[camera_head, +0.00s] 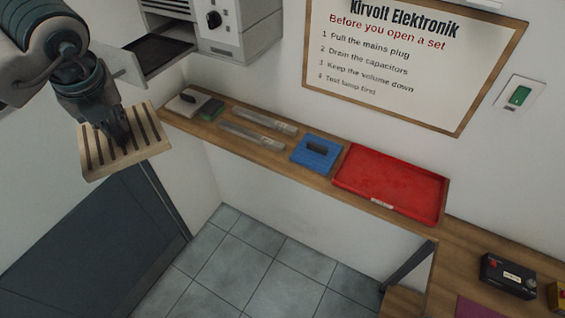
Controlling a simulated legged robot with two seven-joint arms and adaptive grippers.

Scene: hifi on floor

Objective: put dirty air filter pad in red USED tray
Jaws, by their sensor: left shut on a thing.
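The dirty air filter pad (152,136) is a tan square with dark stripes. It hangs tilted in the air at the left. My left gripper (122,142) is shut on it, with the fingers over its face. The red USED tray (362,199) lies on the wooden shelf at the right, well apart from the pad. It looks empty, with a small white label on its front edge. My right gripper is not in view.
A blue block with a dark handle (328,160) lies left of the tray. Metal bars (252,136) and small items lie further left. An open drawer (160,54) juts from a white unit near my arm. A black box (508,275) stands at the lower right.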

